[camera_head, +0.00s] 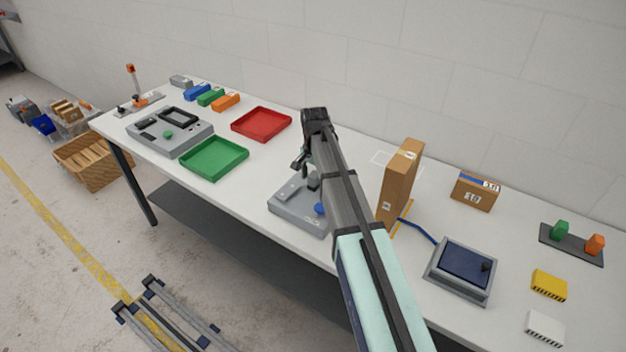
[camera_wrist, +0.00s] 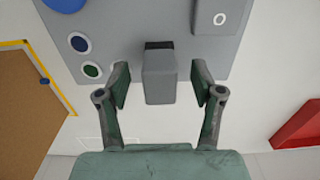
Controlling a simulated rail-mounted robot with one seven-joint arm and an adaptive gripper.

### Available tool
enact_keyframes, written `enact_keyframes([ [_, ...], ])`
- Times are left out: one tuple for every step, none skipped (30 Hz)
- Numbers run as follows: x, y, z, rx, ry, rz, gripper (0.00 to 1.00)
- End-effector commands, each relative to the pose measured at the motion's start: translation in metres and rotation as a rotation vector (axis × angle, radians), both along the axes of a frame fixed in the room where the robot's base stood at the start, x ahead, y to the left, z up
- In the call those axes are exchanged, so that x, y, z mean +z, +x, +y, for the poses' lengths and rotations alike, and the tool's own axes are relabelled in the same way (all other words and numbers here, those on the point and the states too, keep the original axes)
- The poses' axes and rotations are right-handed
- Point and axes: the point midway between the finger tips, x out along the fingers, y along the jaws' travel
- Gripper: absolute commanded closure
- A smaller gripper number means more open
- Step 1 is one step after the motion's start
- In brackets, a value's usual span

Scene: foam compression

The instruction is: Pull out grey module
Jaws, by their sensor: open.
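A grey block-shaped module (camera_wrist: 159,82) stands out from a grey panel box (camera_wrist: 120,15) in the wrist view, with a dark slot at its far end. My gripper (camera_wrist: 161,84) is open, with one finger on each side of the module and a visible gap to each. In the head view the panel box (camera_head: 288,212) sits on the table near its front edge, partly hidden by my arm. My gripper (camera_head: 302,160) is above its back part there, and the module is mostly hidden.
The panel carries a blue button (camera_head: 320,209), a green button (camera_wrist: 91,70) and a switch plate (camera_wrist: 220,18). A tall cardboard box (camera_head: 401,180) stands close on the right. Green (camera_head: 214,159) and red (camera_head: 262,124) trays lie to the left.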

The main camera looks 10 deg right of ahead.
Motion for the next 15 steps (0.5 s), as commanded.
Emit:
enact_keyframes([
  [0.0003,0.0000,0.0000,0.000,0.000,0.000,0.33],
  [0.0001,0.0000,0.0000,0.000,0.000,0.000,0.33],
  [-0.0001,0.0000,0.0000,0.000,0.000,0.000,0.33],
  [-0.0001,0.0000,0.0000,0.000,0.000,0.000,0.33],
  [-0.0001,0.0000,0.0000,0.000,0.000,0.000,0.33],
  [-0.0001,0.0000,0.0000,0.000,0.000,0.000,0.33],
  [-0.0001,0.0000,0.0000,0.000,0.000,0.000,0.40],
  [-0.0001,0.0000,0.0000,0.000,0.000,0.000,0.51],
  [0.0000,0.0000,0.0000,0.000,0.000,0.000,0.65],
  [0.0000,0.0000,0.0000,0.000,0.000,0.000,0.76],
  [0.0000,0.0000,0.0000,0.000,0.000,0.000,0.86],
  [0.0000,0.0000,0.0000,0.000,0.000,0.000,1.00],
  [-0.0001,-0.0001,0.0001,0.000,0.000,0.000,1.00],
  [-0.0001,-0.0001,0.0001,0.000,0.000,0.000,1.00],
  [-0.0001,-0.0001,-0.0001,0.000,0.000,0.000,1.00],
])
